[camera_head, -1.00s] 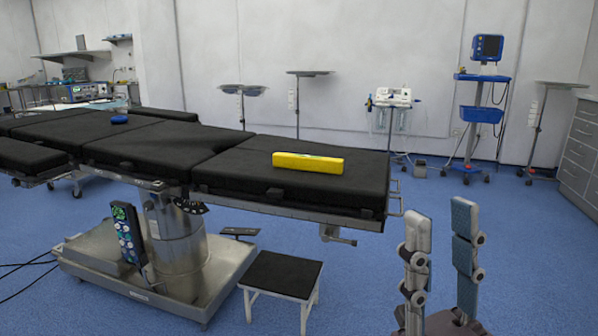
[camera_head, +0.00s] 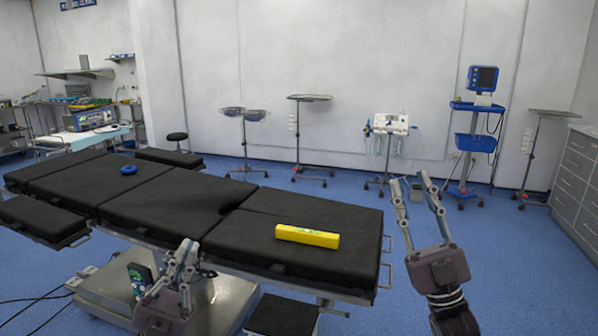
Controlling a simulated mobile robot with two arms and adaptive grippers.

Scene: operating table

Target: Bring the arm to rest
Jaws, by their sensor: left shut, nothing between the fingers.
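My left gripper (camera_head: 187,250) shows at the lower left, in front of the near edge of the operating table (camera_head: 250,204). Its fingers are together with nothing between them. My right gripper (camera_head: 410,178) is upright at the right, beyond the table's right end in the picture. Its two fingers point up and stand apart, with nothing between them.
A yellow box (camera_head: 307,237) lies on the table's right section and a blue ring (camera_head: 129,170) on its left part. A control pendant (camera_head: 140,281) hangs below the near edge. A black-topped stool (camera_head: 283,316) stands below.

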